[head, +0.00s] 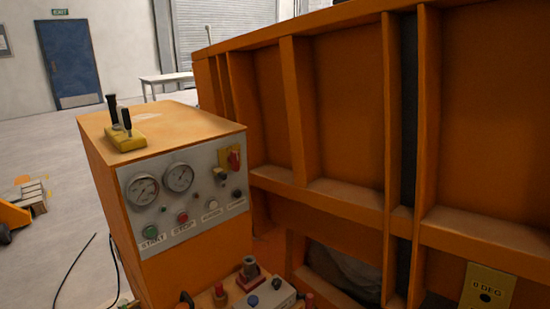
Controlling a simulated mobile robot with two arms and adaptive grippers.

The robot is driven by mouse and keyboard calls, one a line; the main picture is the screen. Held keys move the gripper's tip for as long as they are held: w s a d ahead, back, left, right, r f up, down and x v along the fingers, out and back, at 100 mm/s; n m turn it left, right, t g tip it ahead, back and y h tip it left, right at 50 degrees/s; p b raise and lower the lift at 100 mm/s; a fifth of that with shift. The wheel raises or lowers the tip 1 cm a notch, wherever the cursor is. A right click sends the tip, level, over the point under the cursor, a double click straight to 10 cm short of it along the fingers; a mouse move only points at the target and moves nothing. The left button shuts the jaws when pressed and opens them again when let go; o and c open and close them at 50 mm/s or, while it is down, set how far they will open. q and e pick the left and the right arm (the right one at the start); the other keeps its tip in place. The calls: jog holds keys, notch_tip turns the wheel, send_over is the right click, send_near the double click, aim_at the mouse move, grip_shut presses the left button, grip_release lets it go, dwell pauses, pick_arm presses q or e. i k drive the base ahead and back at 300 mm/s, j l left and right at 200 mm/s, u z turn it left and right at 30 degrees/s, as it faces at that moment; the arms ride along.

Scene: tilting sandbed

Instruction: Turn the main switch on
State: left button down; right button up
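The main switch (234,159) looks like a red rotary handle on a yellow plate, at the upper right of the grey control panel (150,193). Its handle appears roughly upright; I cannot read any position marking. The panel is on the front of an orange console (170,127). Two round gauges sit at its upper left, above a green START button (150,232) and a red STOP button (183,217). Neither of my grippers shows in the head view.
A yellow base with two black levers (126,139) stands on the console top. The large ribbed orange sandbed wall (350,100) rises close on the right. Small knobs and a grey box (262,300) lie below the panel. Open floor extends left, with a blue door (69,62) behind.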

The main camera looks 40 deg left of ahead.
aim_at(234, 159)
jog(key=u, duration=1.6)
